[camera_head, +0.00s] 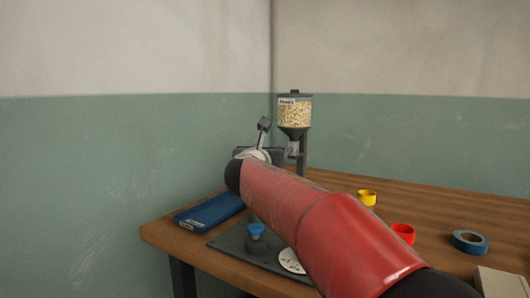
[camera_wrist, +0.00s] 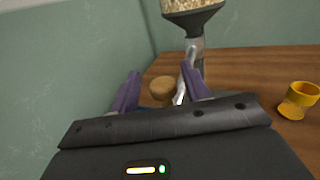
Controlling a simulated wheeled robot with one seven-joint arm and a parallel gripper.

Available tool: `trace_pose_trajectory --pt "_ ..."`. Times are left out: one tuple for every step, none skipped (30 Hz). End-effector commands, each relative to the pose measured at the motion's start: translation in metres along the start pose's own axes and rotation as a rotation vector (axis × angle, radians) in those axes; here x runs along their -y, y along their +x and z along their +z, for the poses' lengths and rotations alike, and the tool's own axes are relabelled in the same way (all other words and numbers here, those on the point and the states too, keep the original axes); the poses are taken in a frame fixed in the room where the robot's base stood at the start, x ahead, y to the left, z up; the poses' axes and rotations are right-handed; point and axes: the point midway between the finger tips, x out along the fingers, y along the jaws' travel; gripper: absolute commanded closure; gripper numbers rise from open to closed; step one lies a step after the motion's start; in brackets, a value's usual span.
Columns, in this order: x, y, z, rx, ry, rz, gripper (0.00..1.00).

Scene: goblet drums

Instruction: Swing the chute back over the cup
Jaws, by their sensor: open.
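The dispenser's hopper (camera_head: 295,112), filled with pale pellets, stands at the back of the table; its lower end also shows in the wrist view (camera_wrist: 195,17). A pale metal chute (camera_wrist: 187,78) slants down below the hopper's neck, close to the right finger. My gripper (camera_wrist: 160,72) is open, its two purple fingers pointing toward the dispenser's base. Whether a finger touches the chute I cannot tell. My arm hides much of the dispenser's foot.
A round brown thing (camera_wrist: 162,88) lies beyond the fingers. A red cup (camera_head: 403,234) and a blue tape roll (camera_head: 470,242) are at the right. A blue case (camera_head: 209,212), a dark mat (camera_head: 228,241), a blue-topped piece (camera_head: 256,231) and a white disc (camera_head: 291,262) are in front.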

Motion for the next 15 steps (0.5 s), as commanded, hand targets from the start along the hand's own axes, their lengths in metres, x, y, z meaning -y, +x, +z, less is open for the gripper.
trace_pose_trajectory --pt "0.000 -0.003 0.000 0.000 0.000 0.001 0.53" --pt "0.000 -0.005 0.000 0.001 0.001 0.001 0.53" --pt "-0.001 -0.010 0.000 0.002 0.001 0.002 0.53" --pt "-0.001 -0.014 0.000 0.002 0.002 0.003 0.53" --pt "-0.001 -0.019 -0.001 0.001 0.001 0.003 0.53" --pt "-0.001 -0.026 -0.001 0.002 0.002 0.003 0.53" --pt "-0.001 -0.031 -0.001 0.002 0.002 0.003 0.53" --pt "-0.001 -0.037 -0.001 0.002 0.002 0.003 0.53" --pt "-0.001 -0.044 -0.001 0.002 0.002 0.003 0.53" --pt "-0.001 -0.049 -0.001 0.002 0.001 0.002 0.53" --pt "0.000 -0.054 -0.001 0.002 0.001 0.002 0.53" --pt "0.000 -0.059 -0.001 0.002 0.001 0.002 0.53" --pt "-0.001 -0.063 -0.001 0.001 0.001 0.002 0.53" --pt "-0.001 -0.067 -0.001 0.001 0.001 0.003 0.53" --pt "-0.001 -0.071 -0.001 0.001 0.001 0.003 0.53"
